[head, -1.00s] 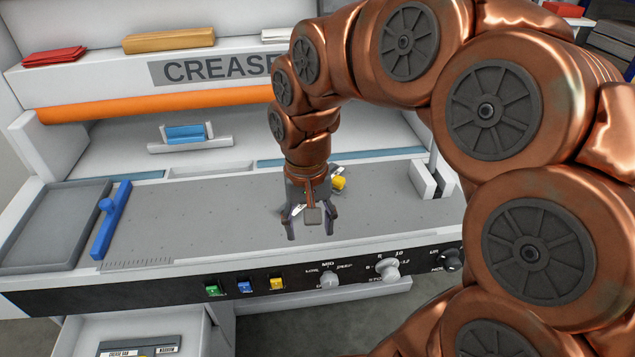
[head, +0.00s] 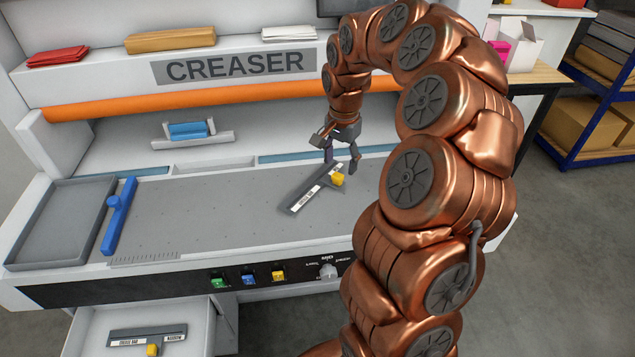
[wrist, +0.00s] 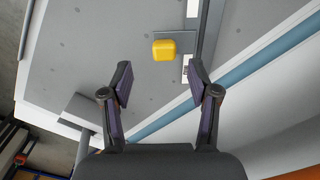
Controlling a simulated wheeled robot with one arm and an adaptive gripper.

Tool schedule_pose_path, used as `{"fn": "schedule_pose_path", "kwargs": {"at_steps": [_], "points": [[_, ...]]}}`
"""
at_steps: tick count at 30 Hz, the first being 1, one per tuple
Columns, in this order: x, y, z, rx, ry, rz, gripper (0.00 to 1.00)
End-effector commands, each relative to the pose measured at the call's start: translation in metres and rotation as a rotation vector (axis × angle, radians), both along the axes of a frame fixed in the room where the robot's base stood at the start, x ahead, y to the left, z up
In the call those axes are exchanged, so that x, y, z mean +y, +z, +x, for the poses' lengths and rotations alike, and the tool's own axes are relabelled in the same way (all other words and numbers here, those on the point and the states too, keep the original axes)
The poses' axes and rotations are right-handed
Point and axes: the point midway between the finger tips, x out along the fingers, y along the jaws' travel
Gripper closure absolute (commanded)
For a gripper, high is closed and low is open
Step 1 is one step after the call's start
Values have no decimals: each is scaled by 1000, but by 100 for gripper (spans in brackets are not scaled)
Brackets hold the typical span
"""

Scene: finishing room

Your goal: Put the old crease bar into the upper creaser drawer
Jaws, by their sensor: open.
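A dark grey crease bar (head: 308,194) with white labels and a yellow knob (head: 337,180) lies at a slant on the creaser's grey bed. In the wrist view its yellow knob (wrist: 164,50) shows just beyond my fingertips, with part of the grey bar (wrist: 207,35) beside it. My gripper (head: 340,166) is open and empty, close above the knob end; its spread fingers show in the wrist view (wrist: 160,70). An open white drawer (head: 90,325) below the creaser's front holds another labelled bar (head: 147,336) with a yellow knob.
A blue bar (head: 119,216) and a grey tray (head: 60,225) are at the bed's left. A blue piece sits in a white holder (head: 190,138) behind. Coloured buttons (head: 248,277) line the front panel. The middle left of the bed is clear.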

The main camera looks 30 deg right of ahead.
Motion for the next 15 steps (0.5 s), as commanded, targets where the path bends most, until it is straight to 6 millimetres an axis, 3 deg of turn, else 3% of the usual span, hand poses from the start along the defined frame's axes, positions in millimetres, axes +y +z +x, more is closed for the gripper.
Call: {"fn": "schedule_pose_path", "kwargs": {"at_steps": [15], "points": [[2,-52,5,4,2,3,40]]}}
